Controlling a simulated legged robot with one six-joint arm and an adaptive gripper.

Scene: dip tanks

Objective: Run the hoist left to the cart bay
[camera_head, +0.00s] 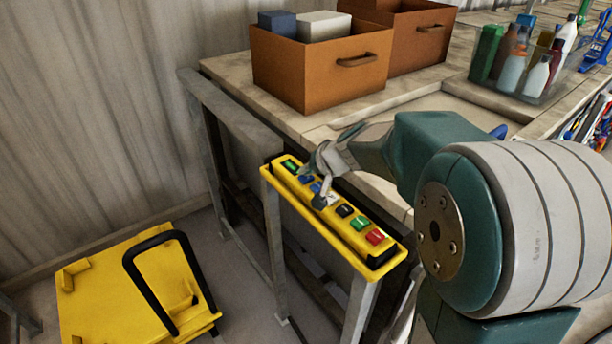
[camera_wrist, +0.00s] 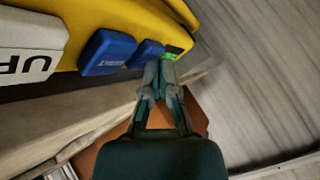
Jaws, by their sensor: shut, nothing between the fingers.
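A yellow control panel (camera_head: 340,238) stands on a metal post with a row of buttons: two blue, one white, one black, one green and one red, with a small green display at its far left end. The wrist view shows the white button (camera_wrist: 30,50) marked "UP", a nearer blue button (camera_wrist: 106,52) with lettering too blurred to read surely, and another blue button (camera_wrist: 146,52) partly behind my fingers. My gripper (camera_head: 319,199) is shut and empty at the panel; its fingertips (camera_wrist: 158,68) are by that farther blue button. I cannot tell whether they touch. The hoist is not in view.
A yellow cart (camera_head: 110,290) with a black handle stands on the floor at lower left. Brown boxes (camera_head: 300,82) sit on the bench behind the panel. A clear bin of bottles (camera_head: 530,75) is at upper right. A corrugated wall closes the left side.

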